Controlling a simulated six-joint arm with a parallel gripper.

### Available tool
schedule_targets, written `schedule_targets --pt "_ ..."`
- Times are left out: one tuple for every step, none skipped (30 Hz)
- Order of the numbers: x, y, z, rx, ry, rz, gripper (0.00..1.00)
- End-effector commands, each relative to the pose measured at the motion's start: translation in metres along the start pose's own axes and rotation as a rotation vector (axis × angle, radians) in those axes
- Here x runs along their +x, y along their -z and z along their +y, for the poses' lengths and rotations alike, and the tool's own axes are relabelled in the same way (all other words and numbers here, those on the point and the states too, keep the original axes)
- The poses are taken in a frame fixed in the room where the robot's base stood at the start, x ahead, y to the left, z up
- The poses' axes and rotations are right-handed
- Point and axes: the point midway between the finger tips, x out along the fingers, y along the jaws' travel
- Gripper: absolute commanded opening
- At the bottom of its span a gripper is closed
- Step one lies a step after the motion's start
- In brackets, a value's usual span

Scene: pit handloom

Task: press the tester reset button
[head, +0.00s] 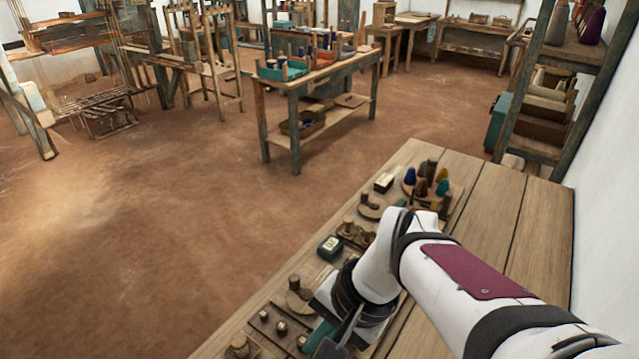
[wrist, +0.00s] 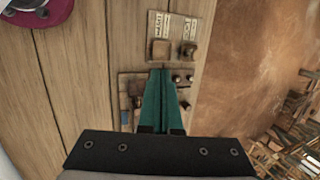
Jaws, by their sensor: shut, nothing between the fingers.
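My gripper (wrist: 161,72) shows in the wrist view as two teal fingers with their tips together and nothing between them. It points down over small wooden boards on the bench. The fingertips lie over the upper edge of a board with several dark knobs (wrist: 177,78), partly hidden behind the fingers. Just past the tips is a plate with two wooden knobs (wrist: 160,49) and two paper labels (wrist: 159,24). In the head view, my gripper (head: 319,337) is low over the bench beside a board of round knobs (head: 281,327). I cannot tell which piece is the tester reset button. Contact is unclear.
Bare planks lie to the right. A shelf rack (head: 585,50) stands behind. Open earthen floor lies to the left.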

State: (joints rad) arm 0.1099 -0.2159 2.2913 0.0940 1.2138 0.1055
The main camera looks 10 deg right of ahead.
Motion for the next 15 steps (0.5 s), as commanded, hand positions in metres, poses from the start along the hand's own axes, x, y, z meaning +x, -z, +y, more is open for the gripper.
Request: schedule_targets --pt "0.002 0.019 -0.015 0.054 0.038 0.0 0.0" --pt "0.003 0.03 -0.025 0.091 0.065 0.001 0.0" --pt "0.005 0.046 -0.036 0.136 0.099 0.005 0.0" --pt "0.006 0.059 -0.045 0.171 0.125 0.008 0.0" --pt "0.008 0.072 -0.052 0.208 0.15 0.01 0.0" --pt "0.01 0.089 -0.062 0.255 0.185 0.016 0.0" --pt "0.012 0.103 -0.068 0.291 0.209 0.02 0.0" --pt "0.014 0.117 -0.074 0.328 0.233 0.023 0.0" --pt "0.017 0.136 -0.081 0.377 0.265 0.03 0.0" --pt "0.02 0.149 -0.085 0.414 0.289 0.034 0.0" --pt "0.023 0.164 -0.088 0.452 0.312 0.039 0.0" --pt "0.026 0.183 -0.092 0.501 0.342 0.047 0.0" --pt "0.029 0.198 -0.095 0.539 0.364 0.052 0.0" --pt "0.033 0.212 -0.096 0.578 0.386 0.058 0.0" --pt "0.037 0.232 -0.097 0.628 0.416 0.066 0.0"
